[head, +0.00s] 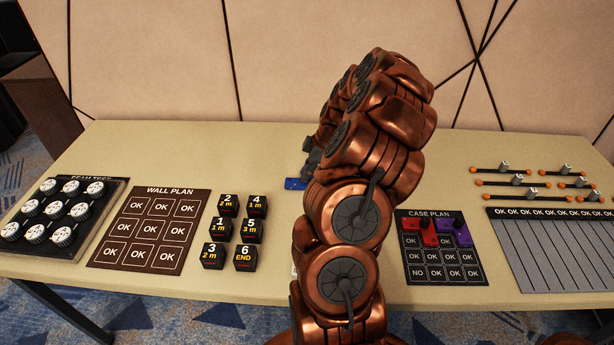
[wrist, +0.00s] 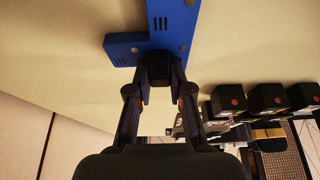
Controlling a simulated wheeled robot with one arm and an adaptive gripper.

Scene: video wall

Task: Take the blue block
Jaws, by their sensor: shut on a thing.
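The blue block (wrist: 172,24) is a bent, roughly L-shaped piece with dark slots and round marks. It fills the top middle of the wrist view. In the head view only a small part of the blue block (head: 294,184) shows at the table's middle, left of my arm, which hides the rest. My gripper (wrist: 158,68) is shut on the blue block at its near edge. In the head view my gripper (head: 309,160) is mostly hidden by my arm. I cannot tell whether the block touches the table.
Several black numbered cubes (head: 236,230) stand left of my arm, beside the wall plan board (head: 150,229). A case plan board (head: 441,272) with red and purple blocks lies to the right. Orange-tipped rods (head: 530,184) lie farther right. The back of the table (head: 200,150) is clear.

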